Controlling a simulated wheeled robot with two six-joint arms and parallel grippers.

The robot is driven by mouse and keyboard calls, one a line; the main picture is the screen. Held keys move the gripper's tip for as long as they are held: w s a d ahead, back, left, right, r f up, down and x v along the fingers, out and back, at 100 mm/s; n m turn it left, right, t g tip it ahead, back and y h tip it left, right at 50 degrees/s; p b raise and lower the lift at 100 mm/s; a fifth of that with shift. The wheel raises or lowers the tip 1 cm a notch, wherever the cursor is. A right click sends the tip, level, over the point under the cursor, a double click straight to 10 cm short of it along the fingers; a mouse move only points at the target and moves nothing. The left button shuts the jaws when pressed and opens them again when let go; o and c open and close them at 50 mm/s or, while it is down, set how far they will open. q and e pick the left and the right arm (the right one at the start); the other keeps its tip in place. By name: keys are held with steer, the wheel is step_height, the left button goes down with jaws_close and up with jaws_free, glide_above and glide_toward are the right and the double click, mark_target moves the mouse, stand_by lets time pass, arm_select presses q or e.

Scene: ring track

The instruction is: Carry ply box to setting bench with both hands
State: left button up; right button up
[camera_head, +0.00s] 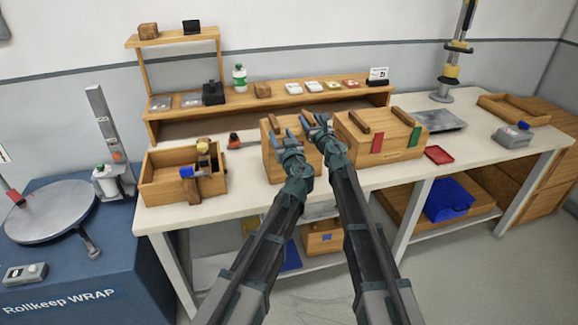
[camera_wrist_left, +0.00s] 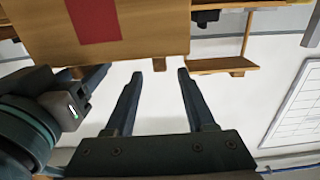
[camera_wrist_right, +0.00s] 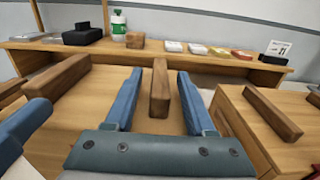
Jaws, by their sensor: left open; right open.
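A plywood box (camera_head: 268,158) with two wooden bar handles on top stands on the white-topped bench (camera_head: 225,203), partly hidden behind my grippers. My right gripper (camera_head: 315,119) is open, its fingers either side of the right handle (camera_wrist_right: 160,88) in the right wrist view, not closed on it. The box's left handle (camera_wrist_right: 58,82) also shows there. My left gripper (camera_head: 282,139) is open and empty at the box's front. In the left wrist view a wooden box face with a red patch (camera_wrist_left: 95,18) fills the top, beyond the fingertips. No label tells which bench is the setting bench.
A second handled box (camera_head: 403,150) with red and green labels stands close on the right. An open wooden bin (camera_head: 162,198) is at the left, a red tray (camera_head: 439,155) at the right. A shelf (camera_head: 225,110) runs behind. A blue wrap station (camera_head: 95,270) stands far left.

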steer(key=shift+s, duration=0.15)
steer(key=v, duration=1.1)
steer(key=shift+s+d, duration=0.15)
steer(key=shift+s, duration=0.2)
steer(key=shift+s, duration=0.1)
